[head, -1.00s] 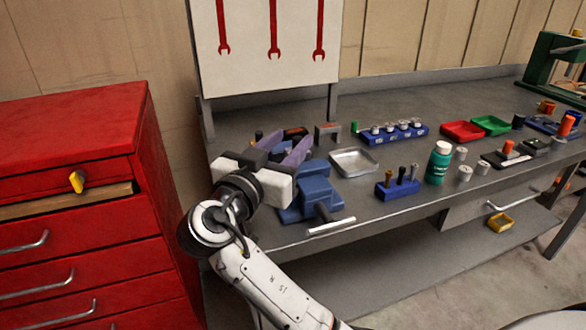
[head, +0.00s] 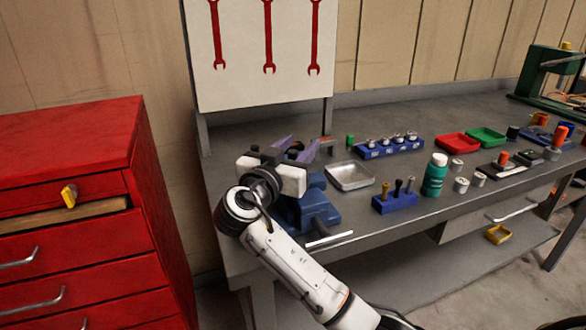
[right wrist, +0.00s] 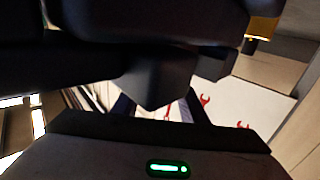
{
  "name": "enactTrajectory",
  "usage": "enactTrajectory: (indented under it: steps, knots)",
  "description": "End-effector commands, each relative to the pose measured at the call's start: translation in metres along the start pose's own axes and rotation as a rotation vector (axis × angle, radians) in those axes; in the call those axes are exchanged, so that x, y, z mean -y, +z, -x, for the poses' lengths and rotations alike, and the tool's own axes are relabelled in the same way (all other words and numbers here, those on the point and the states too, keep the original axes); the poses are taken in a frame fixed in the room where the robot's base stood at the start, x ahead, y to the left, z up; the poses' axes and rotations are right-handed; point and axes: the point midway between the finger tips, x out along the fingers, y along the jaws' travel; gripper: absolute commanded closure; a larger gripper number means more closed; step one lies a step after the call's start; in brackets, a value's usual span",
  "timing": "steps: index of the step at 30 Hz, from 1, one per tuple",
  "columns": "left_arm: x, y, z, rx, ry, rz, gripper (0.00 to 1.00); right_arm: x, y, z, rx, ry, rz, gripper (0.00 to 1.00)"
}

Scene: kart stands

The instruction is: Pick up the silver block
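A small grey block (head: 326,147), which looks like the silver block, stands near the back of the bench. It is beside my right gripper's right finger and partly hidden, so contact cannot be judged. My right gripper (head: 294,149) has its two purple fingers apart, above and behind the blue vise (head: 313,208). I see no object held between the fingers. In the right wrist view, dark gripper parts fill much of the picture, and the block cannot be made out. My left gripper is not in view.
On the workbench (head: 400,240), a metal tray (head: 350,176), blue holders (head: 395,202) and a green bottle (head: 434,175) stand to the right. A tool board (head: 245,75) rises behind. A red cabinet (head: 80,230) stands left.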

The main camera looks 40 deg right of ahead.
Motion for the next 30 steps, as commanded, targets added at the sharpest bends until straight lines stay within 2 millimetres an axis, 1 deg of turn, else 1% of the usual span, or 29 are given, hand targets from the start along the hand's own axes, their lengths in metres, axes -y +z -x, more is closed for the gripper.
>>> enactTrajectory:
  steps: [1,3,10,17,26,29,30]
  knots:
    - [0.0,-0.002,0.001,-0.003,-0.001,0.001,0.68,0.0,0.0,-0.005,0.0,0.001,0.001,0.61]
    - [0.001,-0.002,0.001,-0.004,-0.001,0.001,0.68,0.0,0.0,-0.009,0.001,0.0,0.001,0.61]
    - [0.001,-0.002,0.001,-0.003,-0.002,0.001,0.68,0.0,0.001,-0.01,0.002,-0.001,0.0,0.61]
    - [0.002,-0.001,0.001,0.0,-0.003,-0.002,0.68,0.0,0.001,-0.01,0.002,-0.001,0.0,1.0]
    - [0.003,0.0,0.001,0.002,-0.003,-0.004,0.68,0.0,-0.001,-0.01,-0.001,-0.001,-0.002,1.0]
    - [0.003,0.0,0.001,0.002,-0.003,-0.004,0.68,0.0,-0.007,-0.01,-0.001,-0.001,-0.005,1.0]
    - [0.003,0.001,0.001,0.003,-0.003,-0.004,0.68,0.0,-0.012,-0.01,-0.001,-0.001,-0.005,1.0]
